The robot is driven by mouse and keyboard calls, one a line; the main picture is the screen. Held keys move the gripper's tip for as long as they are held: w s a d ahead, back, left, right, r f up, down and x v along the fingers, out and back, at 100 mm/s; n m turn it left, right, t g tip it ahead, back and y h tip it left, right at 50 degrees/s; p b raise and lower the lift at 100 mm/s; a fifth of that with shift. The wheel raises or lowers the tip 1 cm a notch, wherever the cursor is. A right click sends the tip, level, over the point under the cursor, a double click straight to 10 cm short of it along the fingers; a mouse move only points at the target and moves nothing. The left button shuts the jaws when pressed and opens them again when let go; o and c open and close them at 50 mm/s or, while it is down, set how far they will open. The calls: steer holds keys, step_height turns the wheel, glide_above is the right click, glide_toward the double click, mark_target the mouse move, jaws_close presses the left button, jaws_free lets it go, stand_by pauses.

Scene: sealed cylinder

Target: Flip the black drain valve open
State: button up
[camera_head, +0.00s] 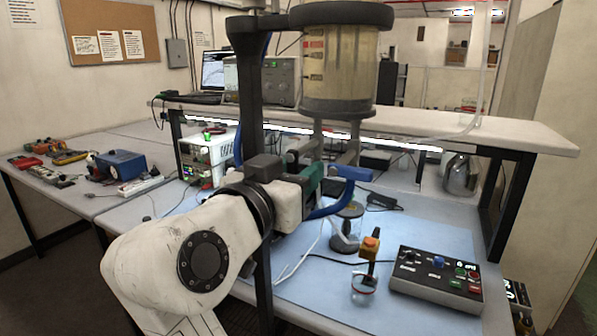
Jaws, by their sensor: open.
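The clear cylinder (340,70) with a yellowish content hangs from a dark column at the top centre, between dark end rings. Grey pipes lead down from its underside. A green valve handle (309,182) and a blue valve handle (352,173) show beneath it. I cannot make out a black valve handle; my wrist and gripper cover part of this pipework. My gripper (325,160) is at the pipes below the cylinder, open, with its fingers hard to tell from the fittings. I cannot tell whether it touches a valve.
Below the pipes, a glass vessel (347,228) stands on the blue bench mat (330,300). A small clear cup (363,284) with an orange-topped black piece stands nearer. A black control box (437,280) lies right. The dark column (250,90) stands close beside my arm.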

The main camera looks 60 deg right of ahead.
steer(key=a+b, duration=0.2)
steer(key=a, duration=0.8)
steer(key=shift+s, duration=0.2)
